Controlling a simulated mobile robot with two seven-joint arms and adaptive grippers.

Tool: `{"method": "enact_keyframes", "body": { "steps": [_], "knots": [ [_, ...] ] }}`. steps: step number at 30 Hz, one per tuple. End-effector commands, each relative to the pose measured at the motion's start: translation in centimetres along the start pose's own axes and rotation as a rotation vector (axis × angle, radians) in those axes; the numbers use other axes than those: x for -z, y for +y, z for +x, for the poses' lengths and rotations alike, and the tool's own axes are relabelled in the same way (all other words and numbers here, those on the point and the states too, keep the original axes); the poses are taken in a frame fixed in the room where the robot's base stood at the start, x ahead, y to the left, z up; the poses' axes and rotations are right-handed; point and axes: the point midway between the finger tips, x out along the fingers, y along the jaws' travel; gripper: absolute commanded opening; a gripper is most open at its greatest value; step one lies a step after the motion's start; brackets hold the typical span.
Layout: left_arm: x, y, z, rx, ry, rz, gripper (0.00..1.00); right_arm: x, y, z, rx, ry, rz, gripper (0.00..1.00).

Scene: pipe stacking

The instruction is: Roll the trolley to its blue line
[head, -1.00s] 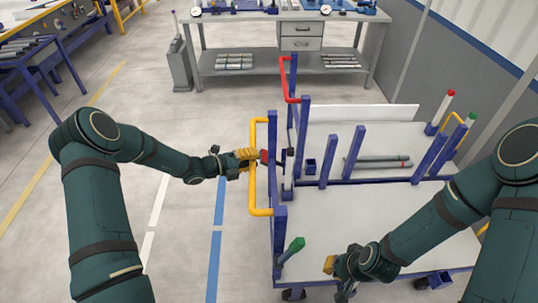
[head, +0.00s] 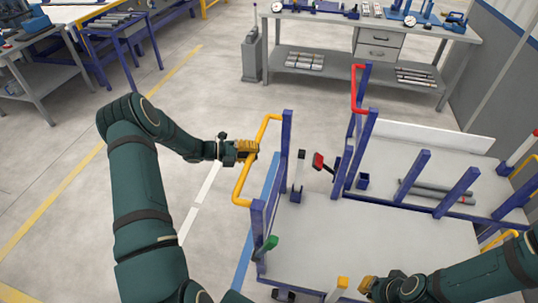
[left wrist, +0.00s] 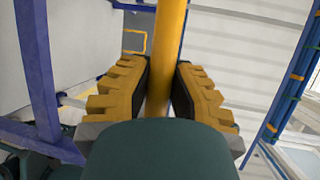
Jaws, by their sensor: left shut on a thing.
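The trolley (head: 370,245) has a pale deck, blue posts and a yellow handle (head: 240,190) on its left side. My left gripper (head: 250,150) is shut on the handle's bar, which also runs upright between the yellow-padded fingers in the left wrist view (left wrist: 167,50). The blue line (head: 242,262) lies on the floor along the trolley's left side, partly hidden by the handle and frame. My right gripper (head: 367,285) is low over the trolley's near edge; its fingers are too unclear to tell open from shut.
Grey pipes (head: 437,192) lie on the trolley's rear part. A red-ended lever (head: 320,162) and a green-tipped lever (head: 268,245) are near its left side. A white line (head: 209,184) is left of the blue line.

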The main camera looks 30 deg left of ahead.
Motion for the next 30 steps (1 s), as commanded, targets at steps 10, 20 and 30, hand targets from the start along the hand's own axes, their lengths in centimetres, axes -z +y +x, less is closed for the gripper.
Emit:
{"method": "enact_keyframes", "body": {
  "steps": [10, 20, 30],
  "knots": [
    [-2.6, 1.5, -6.2, -0.006, -0.009, 0.004, 0.00, -0.2, 0.5, 1.4, -0.003, 0.000, 0.000, 0.00],
    [-4.1, 2.2, -9.7, -0.002, -0.004, 0.003, 0.00, -0.3, 0.8, 2.4, -0.005, 0.000, 0.000, 0.00],
    [-4.6, 2.3, -10.8, -0.001, -0.004, 0.002, 0.00, -0.4, 0.8, 2.6, -0.004, -0.003, -0.001, 0.00]
  ]
}}
